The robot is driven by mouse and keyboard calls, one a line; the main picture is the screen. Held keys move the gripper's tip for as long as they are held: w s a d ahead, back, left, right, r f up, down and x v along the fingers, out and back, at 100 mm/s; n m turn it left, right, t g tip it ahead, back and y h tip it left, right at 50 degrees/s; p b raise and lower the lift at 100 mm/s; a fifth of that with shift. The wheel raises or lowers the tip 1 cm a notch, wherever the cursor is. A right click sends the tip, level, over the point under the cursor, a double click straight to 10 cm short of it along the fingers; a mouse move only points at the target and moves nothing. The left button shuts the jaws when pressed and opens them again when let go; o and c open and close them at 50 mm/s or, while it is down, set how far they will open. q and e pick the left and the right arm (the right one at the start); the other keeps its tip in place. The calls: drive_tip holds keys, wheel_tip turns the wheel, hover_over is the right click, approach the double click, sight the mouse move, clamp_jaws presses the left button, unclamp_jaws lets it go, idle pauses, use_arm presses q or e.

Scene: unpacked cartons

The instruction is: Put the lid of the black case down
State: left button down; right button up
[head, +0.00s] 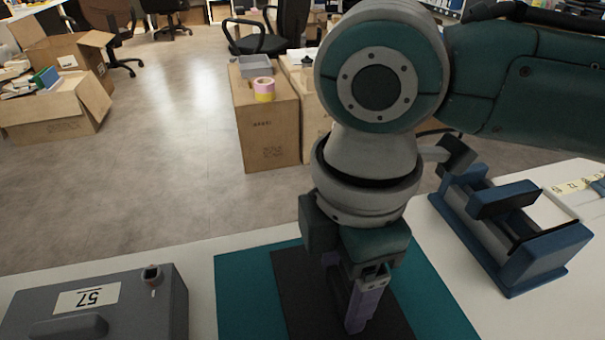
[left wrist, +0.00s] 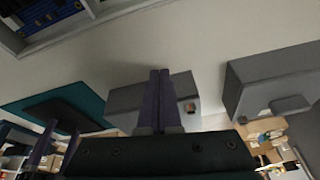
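A flat black shape (head: 297,290), which may be the black case, lies on the teal mat (head: 243,295). I cannot make out a separate lid. It also shows in the left wrist view (left wrist: 65,112). My right gripper (head: 352,310) points down over the black shape, its purple fingers apart and nothing seen between them; I cannot tell if it touches. The right arm hides part of the mat. My left gripper (left wrist: 160,80) shows only in the left wrist view, fingers together, nothing seen held, in front of a grey box (left wrist: 186,88).
A grey box labelled 57 (head: 150,312) stands at the front left of the white table. A blue frame-like device (head: 545,262) stands on the right. Cartons (head: 265,125) stand on the floor beyond. White table (head: 205,262) shows bare between the grey box and the mat.

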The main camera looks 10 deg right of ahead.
sight(341, 287)
drive_tip(key=o, duration=0.3)
drive_tip(key=shift+o, duration=0.2)
use_arm(q)
wheel_tip(341, 287, up, 3)
drive_tip(key=p, duration=0.3)
drive_tip(key=shift+a+r, duration=0.1)
use_arm(e)
wheel_tip(341, 287, up, 12)
drive_tip(key=s+a+f+m+t+y, duration=0.2)
drive_tip(key=s+a+f+m+y, duration=0.1)
drive_tip(key=s+a+m+y, duration=0.15)
drive_tip(key=s+d+f+m+h, duration=0.2)
drive_tip(key=s+d+m, duration=0.2)
drive_tip(key=d+m, duration=0.2)
drive_tip(key=s+d+f+m+t+h, duration=0.1)
drive_tip(key=s+d+f+m+h, duration=0.1)
drive_tip(key=d+m, duration=0.4)
drive_tip(key=shift+s+d+t, duration=0.3)
drive_tip(key=shift+s+d, duration=0.55)
drive_tip(key=shift+d, duration=0.05)
drive_tip(key=shift+f, duration=0.1)
